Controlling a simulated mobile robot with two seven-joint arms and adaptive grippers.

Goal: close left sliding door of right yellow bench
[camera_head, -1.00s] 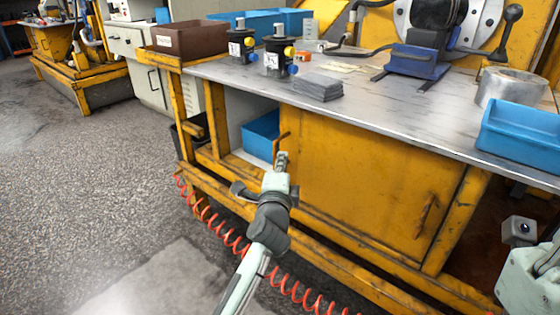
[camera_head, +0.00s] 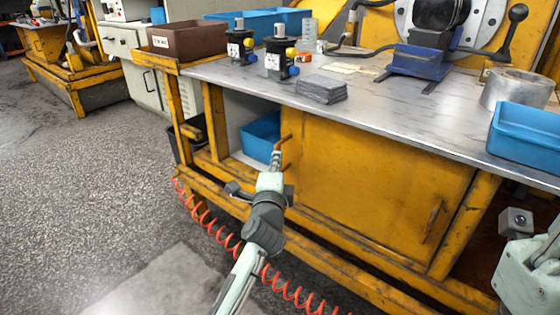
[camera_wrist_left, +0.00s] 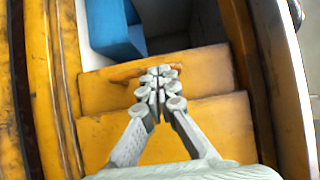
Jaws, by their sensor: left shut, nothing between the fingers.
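The yellow bench's front has a yellow sliding door panel (camera_head: 365,180), with an open gap to its left. A handle (camera_head: 285,143) stands at the panel's left edge, beside the gap. My left gripper (camera_head: 276,156) is shut and empty, its tips just left of and below this handle. In the left wrist view the gripper's closed fingertips (camera_wrist_left: 158,78) are close beside the handle (camera_wrist_left: 125,70); I cannot tell whether they touch. Another handle (camera_head: 431,220) is at the right end of the front.
A blue bin (camera_head: 259,140) sits inside the gap. The metal bench top (camera_head: 380,115) carries grey plates (camera_head: 321,90), black-and-blue parts and a blue tray (camera_head: 530,135). A yellow lower rail and a red coiled hose (camera_head: 229,238) lie near my left arm. Floor to the left is clear.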

